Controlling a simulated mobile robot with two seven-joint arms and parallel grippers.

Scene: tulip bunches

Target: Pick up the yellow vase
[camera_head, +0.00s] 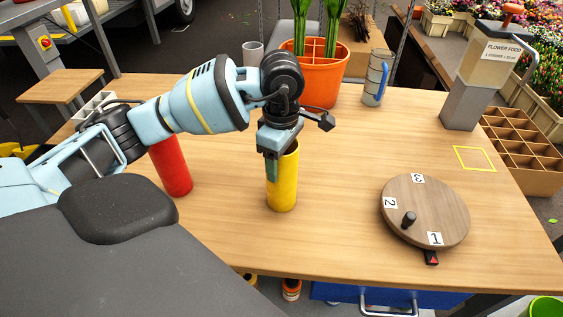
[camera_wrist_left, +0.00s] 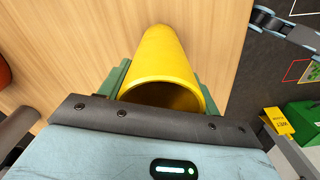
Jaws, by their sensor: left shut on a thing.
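The yellow vase (camera_head: 283,187) is a plain upright cylinder near the front middle of the wooden table (camera_head: 345,200). In the head view its base appears to rest on the table top. My left gripper (camera_head: 272,170) comes down on it from above, with a green finger against its side. In the left wrist view the yellow vase (camera_wrist_left: 165,70) runs between the two green fingers of my left gripper (camera_wrist_left: 162,90), which is shut on it near its open rim. The far finger is hidden in the head view. My right gripper is not in view.
A red vase (camera_head: 172,167) stands to the left, partly behind my arm. A round turntable with numbered labels (camera_head: 425,205) is to the right. An orange pot with green stems (camera_head: 318,80) and a blue-grey mug-like container (camera_head: 375,78) stand behind. A grey dispenser (camera_head: 465,105) is at back right.

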